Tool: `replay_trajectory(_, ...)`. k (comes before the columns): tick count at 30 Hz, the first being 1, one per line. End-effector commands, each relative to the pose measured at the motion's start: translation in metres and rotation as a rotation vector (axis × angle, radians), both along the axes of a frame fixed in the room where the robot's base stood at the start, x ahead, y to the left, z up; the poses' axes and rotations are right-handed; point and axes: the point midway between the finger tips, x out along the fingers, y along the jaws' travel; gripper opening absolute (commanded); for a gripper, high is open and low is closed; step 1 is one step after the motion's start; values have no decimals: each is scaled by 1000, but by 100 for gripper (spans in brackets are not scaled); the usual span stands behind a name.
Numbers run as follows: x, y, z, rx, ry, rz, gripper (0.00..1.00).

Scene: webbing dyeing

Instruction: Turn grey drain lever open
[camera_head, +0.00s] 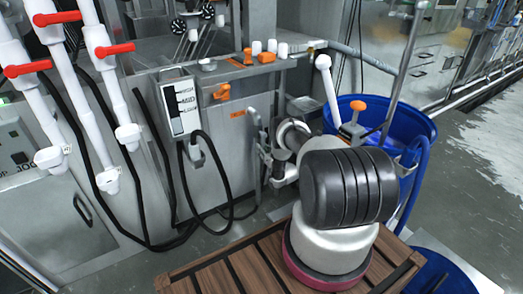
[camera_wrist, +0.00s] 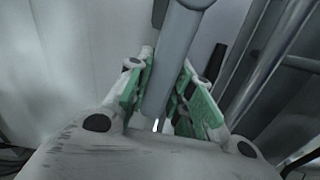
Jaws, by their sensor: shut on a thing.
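In the wrist view, the grey lever (camera_wrist: 172,62) is a smooth rounded bar running from the top edge down between my fingers. My gripper (camera_wrist: 166,78) has one green-padded finger on each side of the bar and is shut on it. In the head view, my dark, bulky arm joint stands in front and my arm reaches toward the steel tank's front. The gripper's grip on the lever cannot be made out clearly there.
A blue barrel (camera_head: 415,125) stands right of the arm, with a blue hose (camera_head: 418,165). A control box (camera_head: 180,105) with black cables is on the steel tank (camera_head: 222,165). White pipes with red-handled valves (camera_head: 110,50) are at left. A slatted wooden platform (camera_head: 235,275) lies in front.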

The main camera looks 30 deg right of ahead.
Motion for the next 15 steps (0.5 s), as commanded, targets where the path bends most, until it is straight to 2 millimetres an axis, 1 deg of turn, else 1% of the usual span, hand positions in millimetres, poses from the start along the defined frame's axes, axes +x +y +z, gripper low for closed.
replay_trajectory(8, -1, 0, -1, 1, 1, -1, 0)
replay_trajectory(9, -1, 0, -1, 1, 1, -1, 24)
replay_trajectory(11, -1, 0, -1, 1, 1, -1, 35)
replay_trajectory(12, 0, 0, -1, 1, 1, -1, 42)
replay_trajectory(13, 0, 0, -1, 1, 1, -1, 45)
replay_trajectory(15, 0, 0, -1, 1, 1, -1, 45)
